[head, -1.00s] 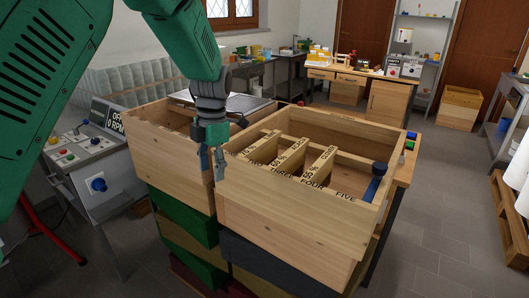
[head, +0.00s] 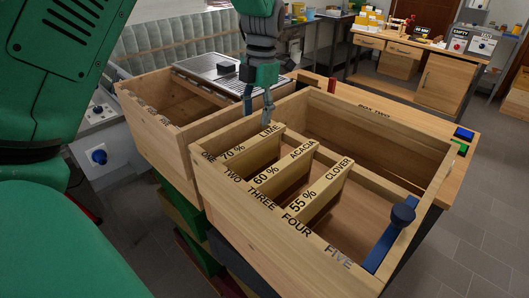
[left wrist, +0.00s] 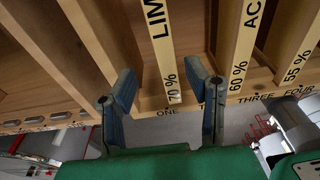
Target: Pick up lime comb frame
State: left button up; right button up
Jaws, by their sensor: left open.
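The lime comb frame (head: 250,143) hangs in the wooden box (head: 262,222), its pale top bar marked "70 %" and "LIME", at the slot end marked ONE/TWO. In the left wrist view the lime bar (left wrist: 163,60) runs between the two fingers. My left gripper (head: 268,116) is open and empty, above the far end of the lime frame in the head view. In the left wrist view the open fingers (left wrist: 162,98) stand on either side of the bar, with gaps; their height over it is hard to tell. My right gripper is not in view.
The acacia frame (head: 281,166) and clover frame (head: 320,188) hang beside it. A blue tool with a round knob (head: 402,214) lies at the box's right. A second wooden box (head: 155,112) stands left, partly covered by a metal-topped lid (head: 220,68). The box's far part is empty.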

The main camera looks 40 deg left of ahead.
aim_at(258, 140)
pick_arm(q)
jog(key=f, duration=0.4)
jog(key=s+d+f, duration=0.1)
jog(key=f, duration=0.2)
jog(key=shift+d+f, duration=0.1)
jog(key=f, duration=0.3)
jog(key=a+f+p, duration=0.1)
jog(key=f, duration=0.1)
jog(key=shift+s+a+f, duration=0.1)
jog(key=shift+s+f, duration=0.15)
jog(key=shift+f, duration=0.1)
jog(key=shift+s+d+r, duration=0.1)
jog(key=shift+d, duration=0.1)
jog(key=shift+d+r, duration=0.1)
grip_shut()
